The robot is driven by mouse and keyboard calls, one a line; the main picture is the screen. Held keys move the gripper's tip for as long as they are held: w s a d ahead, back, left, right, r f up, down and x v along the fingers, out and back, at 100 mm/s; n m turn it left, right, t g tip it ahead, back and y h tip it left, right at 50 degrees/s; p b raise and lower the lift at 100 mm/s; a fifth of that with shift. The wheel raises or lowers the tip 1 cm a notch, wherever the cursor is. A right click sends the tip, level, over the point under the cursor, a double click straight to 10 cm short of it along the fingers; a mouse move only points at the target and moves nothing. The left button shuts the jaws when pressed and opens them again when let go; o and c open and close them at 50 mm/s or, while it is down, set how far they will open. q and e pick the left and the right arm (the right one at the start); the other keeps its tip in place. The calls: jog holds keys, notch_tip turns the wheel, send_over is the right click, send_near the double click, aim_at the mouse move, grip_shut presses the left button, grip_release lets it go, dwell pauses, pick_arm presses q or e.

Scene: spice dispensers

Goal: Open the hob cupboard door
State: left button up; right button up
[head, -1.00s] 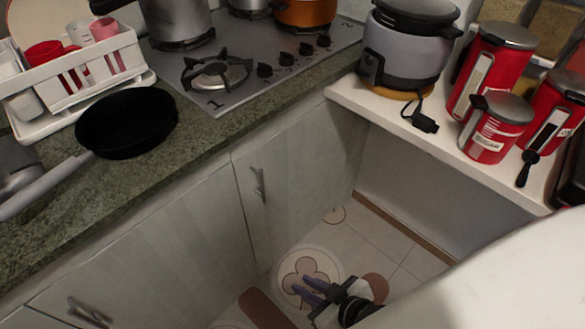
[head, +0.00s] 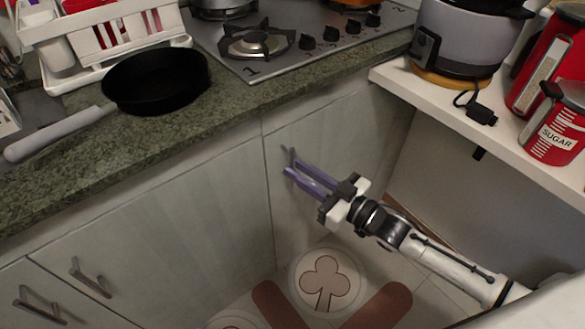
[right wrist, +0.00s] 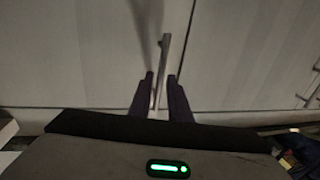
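The hob cupboard door (head: 335,135) is a pale panel below the counter's hob end and looks shut. Its metal bar handle (head: 288,154) is near the door's left edge, partly hidden by my gripper. My right gripper (head: 293,168) has purple fingers and reaches in from the right to the handle. In the right wrist view, the fingers (right wrist: 162,88) are apart on either side of the handle (right wrist: 161,65), with small gaps visible. The gripper is open. My left gripper is not in view.
The hob (head: 300,40) is set in the green counter (head: 235,105). A black pan (head: 157,80) and a white dish rack (head: 95,25) stand on the counter. Another cupboard door (head: 165,215) is to the left. A white shelf (head: 440,95) holds a cooker (head: 465,40) and red canisters.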

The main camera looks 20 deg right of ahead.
jog(key=shift+x, duration=1.3)
grip_shut()
jog(key=shift+s, duration=0.1)
